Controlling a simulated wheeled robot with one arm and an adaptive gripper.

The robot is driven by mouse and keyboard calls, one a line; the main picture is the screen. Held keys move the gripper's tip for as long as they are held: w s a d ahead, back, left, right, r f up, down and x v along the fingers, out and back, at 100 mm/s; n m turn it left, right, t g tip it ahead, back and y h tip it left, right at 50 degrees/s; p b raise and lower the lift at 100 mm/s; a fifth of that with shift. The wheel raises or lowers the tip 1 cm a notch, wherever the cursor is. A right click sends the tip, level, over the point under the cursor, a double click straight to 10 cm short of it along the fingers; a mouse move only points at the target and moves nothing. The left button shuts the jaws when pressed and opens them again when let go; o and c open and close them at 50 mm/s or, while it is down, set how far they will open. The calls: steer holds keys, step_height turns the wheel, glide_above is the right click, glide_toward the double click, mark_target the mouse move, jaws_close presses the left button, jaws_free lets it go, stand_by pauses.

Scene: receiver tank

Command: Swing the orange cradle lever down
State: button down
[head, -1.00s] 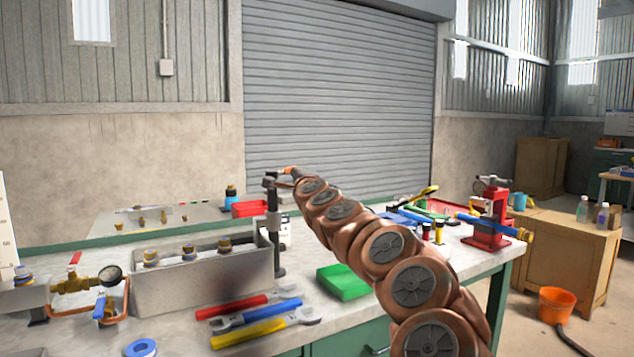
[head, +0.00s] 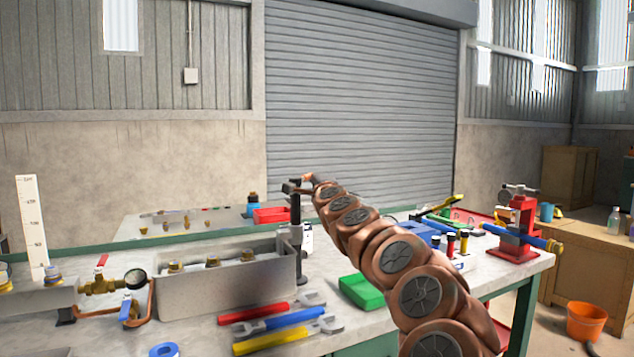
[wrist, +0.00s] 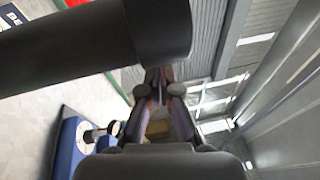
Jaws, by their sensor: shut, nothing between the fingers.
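A dark upright post (head: 296,213) with a grey collar and a dark head stands at the right end of the grey metal tank (head: 230,290). My gripper (wrist: 162,88) is shut and empty; in the head view my arm's tip reaches the top of this post. In the wrist view a thick dark cylinder (wrist: 95,42) crosses close in front of my fingertips; touching or apart I cannot tell. The orange cradle lever is not clearly made out. Only small orange slivers show beside my fingers, and my arm's end hides part of the post's head.
Red, blue and yellow wrenches (head: 285,343) lie before the tank. A green block (head: 361,291) lies right of it. A red vise (head: 517,225) stands at the right bench end. Above the post is free room.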

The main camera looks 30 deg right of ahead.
steer(key=s+d+f, duration=0.1)
steer(key=s+f, duration=0.1)
steer(key=s, duration=1.1)
steer(key=shift+b, duration=0.3)
steer(key=shift+f, duration=0.1)
